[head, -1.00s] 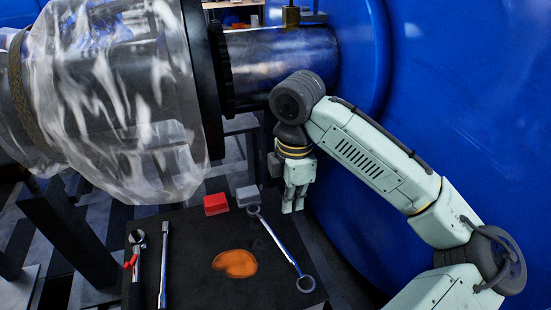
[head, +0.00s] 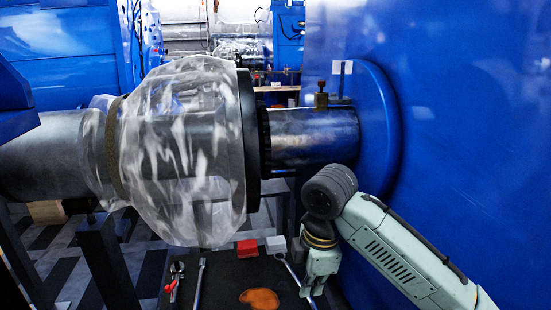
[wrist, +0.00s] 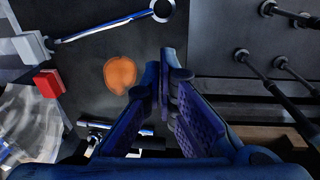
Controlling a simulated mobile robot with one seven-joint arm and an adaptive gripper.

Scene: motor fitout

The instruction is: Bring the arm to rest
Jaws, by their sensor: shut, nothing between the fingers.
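My gripper (head: 312,288) hangs pointing down over the right side of a black work surface (head: 232,268), below the metal shaft. In the wrist view my gripper (wrist: 163,62) has its fingertips together with nothing between them. My arm runs from the gripper to the lower right of the head view, in front of the large blue housing (head: 430,120).
On the black surface lie an orange patch (head: 260,299), a red block (head: 247,248), a grey block (head: 275,244), a ring-ended wrench (head: 292,272) and a ratchet (head: 175,280). A plastic-wrapped coupling (head: 190,150) and bare shaft (head: 312,133) stand close above my gripper.

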